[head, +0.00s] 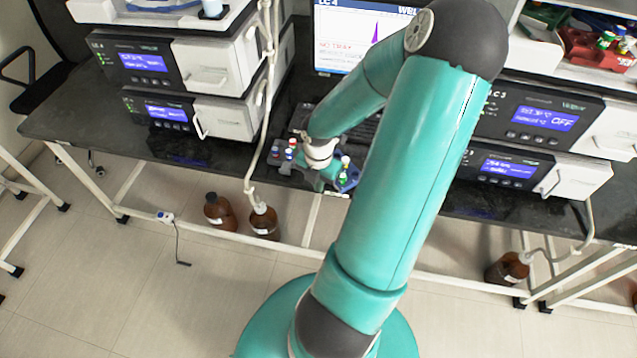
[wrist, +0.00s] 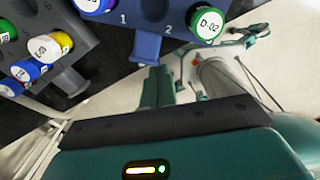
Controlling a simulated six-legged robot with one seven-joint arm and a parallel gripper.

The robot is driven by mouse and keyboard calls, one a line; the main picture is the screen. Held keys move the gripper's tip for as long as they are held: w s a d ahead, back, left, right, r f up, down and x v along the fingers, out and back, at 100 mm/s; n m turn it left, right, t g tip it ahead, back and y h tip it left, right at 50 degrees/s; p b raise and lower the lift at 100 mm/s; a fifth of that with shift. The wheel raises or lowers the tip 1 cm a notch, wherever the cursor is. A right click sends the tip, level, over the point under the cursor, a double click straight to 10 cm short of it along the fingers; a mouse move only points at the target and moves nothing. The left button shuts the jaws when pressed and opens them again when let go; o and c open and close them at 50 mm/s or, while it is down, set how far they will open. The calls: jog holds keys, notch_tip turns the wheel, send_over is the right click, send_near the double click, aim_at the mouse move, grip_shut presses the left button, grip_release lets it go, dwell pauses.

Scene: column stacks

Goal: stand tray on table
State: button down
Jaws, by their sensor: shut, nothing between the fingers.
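In the wrist view, a blue tray (wrist: 148,42) marked 1 and 2 shows at the top, with a green-capped vial (wrist: 207,22) labelled D-02 and a blue-capped vial (wrist: 92,5) in it. A dark grey tray (wrist: 75,45) with several vials is at the left. In the head view, the blue tray (head: 345,180) and grey tray (head: 283,158) lie at the front edge of the black table (head: 75,108). My gripper (wrist: 158,88) is shut and empty, just below the blue tray in the wrist view. In the head view my arm partly hides it.
Stacked instruments (head: 145,62) stand on the left of the table, and more (head: 530,117) on the right. A monitor (head: 350,35) is behind the trays. A white tube (head: 262,100) hangs beside the grey tray. Brown bottles (head: 219,212) stand on the floor below.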

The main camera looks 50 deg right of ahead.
jog(key=shift+d, duration=0.1)
jog(key=d, duration=0.3)
jog(key=shift+w+d, duration=0.15)
jog(key=shift+w, duration=0.05)
dwell(0.3)
